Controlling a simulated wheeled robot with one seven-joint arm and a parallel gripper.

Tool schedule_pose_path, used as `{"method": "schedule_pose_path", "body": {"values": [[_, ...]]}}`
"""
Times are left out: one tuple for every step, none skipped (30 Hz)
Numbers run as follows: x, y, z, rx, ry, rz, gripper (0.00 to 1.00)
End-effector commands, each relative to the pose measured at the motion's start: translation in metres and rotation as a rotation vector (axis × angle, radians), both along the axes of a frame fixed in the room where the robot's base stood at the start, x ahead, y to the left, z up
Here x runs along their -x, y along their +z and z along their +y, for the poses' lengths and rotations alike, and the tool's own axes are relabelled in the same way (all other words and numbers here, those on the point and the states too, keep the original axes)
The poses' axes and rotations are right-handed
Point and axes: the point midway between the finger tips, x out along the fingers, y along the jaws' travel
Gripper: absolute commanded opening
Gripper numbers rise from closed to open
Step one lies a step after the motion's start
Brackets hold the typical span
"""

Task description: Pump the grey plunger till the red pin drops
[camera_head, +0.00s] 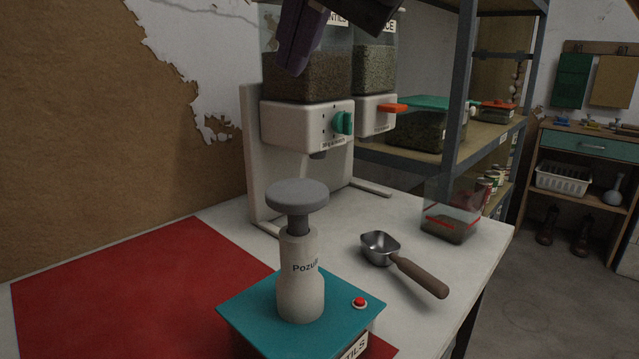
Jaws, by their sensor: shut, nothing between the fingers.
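The grey plunger (297,194) has a round flat head on a short stem. It stands raised out of a cream pump body (301,285) marked "Pozu…", upright on a teal lid (258,308). The red pin (360,301) stands up in a pale ring on the lid, right of the pump. My gripper (293,66) shows only in part at the top edge, as purple and dark pieces. It is shut and empty, above the plunger and apart from it, in front of the dispensers. The box under the lid is mostly cut off by the bottom edge.
Two dispensers with white bases (306,126) stand behind the pump. A metal scoop (381,248) with a brown handle and a small red-rimmed container (451,225) lie to the right. A red mat (110,290) covers the left. A metal shelf post (461,90) rises behind.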

Motion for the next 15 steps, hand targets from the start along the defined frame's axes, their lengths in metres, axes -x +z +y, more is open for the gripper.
{"method": "schedule_pose_path", "body": {"values": [[0.0,0.0,0.0,0.0,0.0,0.0,0.0],[0.0,0.0,0.0,0.0,0.0,0.0,0.0],[0.0,0.0,0.0,0.001,0.001,0.0,0.0],[0.0,-0.001,0.0,0.001,0.001,0.001,0.0],[0.0,-0.001,0.0,0.001,0.001,0.001,0.0],[0.0,-0.002,0.0,0.001,0.002,0.0,0.0],[0.0,-0.004,0.0,0.002,0.001,0.001,0.0],[0.0,-0.006,0.0,0.002,0.002,0.002,0.0],[0.001,-0.008,0.0,0.003,0.002,0.0,0.0],[0.001,-0.011,0.0,0.003,0.002,0.0,0.0],[0.001,-0.014,0.0,0.002,0.003,0.001,0.0],[0.001,-0.018,0.0,0.002,0.002,0.002,0.0],[0.001,-0.022,-0.001,0.002,0.002,0.002,0.0],[0.001,-0.027,0.0,0.003,0.004,0.003,0.0],[0.001,-0.033,0.0,0.003,0.004,0.002,0.0]]}}
